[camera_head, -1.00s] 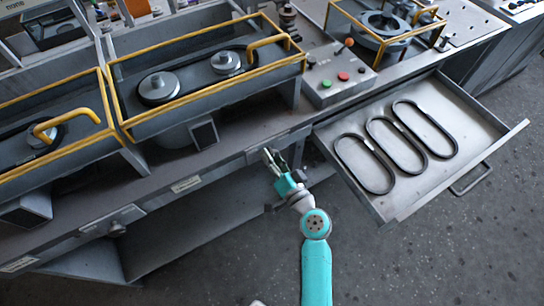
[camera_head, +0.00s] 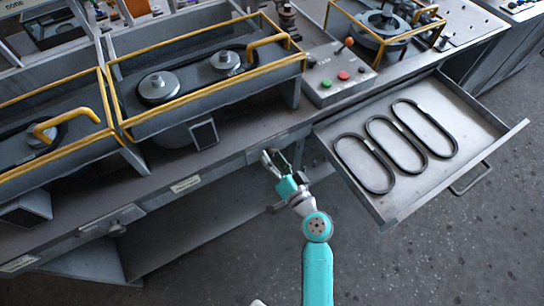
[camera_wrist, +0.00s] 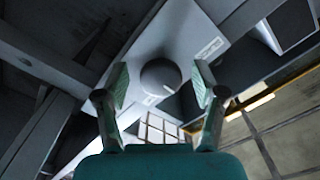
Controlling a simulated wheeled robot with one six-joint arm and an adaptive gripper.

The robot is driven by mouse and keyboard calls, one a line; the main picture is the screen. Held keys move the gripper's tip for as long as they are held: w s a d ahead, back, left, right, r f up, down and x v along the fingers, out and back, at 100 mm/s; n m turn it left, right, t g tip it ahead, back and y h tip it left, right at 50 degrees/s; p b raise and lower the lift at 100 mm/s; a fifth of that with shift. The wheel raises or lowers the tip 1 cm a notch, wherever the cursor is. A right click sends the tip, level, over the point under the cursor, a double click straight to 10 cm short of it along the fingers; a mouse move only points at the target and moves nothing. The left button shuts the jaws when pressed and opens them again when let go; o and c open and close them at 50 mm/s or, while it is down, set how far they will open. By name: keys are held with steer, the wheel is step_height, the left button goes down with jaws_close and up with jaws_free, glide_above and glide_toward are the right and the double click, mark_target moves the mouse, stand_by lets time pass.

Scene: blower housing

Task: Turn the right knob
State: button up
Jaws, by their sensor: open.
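The right knob (camera_wrist: 160,76) is a round grey knob with a white mark, on a light grey panel (camera_wrist: 185,35) in the wrist view. It lies between the two open fingers of my gripper (camera_wrist: 161,88), with a gap on each side; no contact shows. In the head view my gripper (camera_head: 275,158) is at the bench's front edge, left of the open drawer, and the right knob cannot be made out there. Another knob (camera_head: 117,230) sits on the bench front at the lower left.
An open drawer (camera_head: 480,108) with several black belts juts out to the right of my gripper. Yellow-framed pulley housings (camera_head: 205,80) and a control box (camera_head: 338,75) with green and red buttons stand on the bench. The floor (camera_head: 430,250) in front is clear.

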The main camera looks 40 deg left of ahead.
steer(key=v, duration=1.1)
steer(key=shift+d+f, duration=0.1)
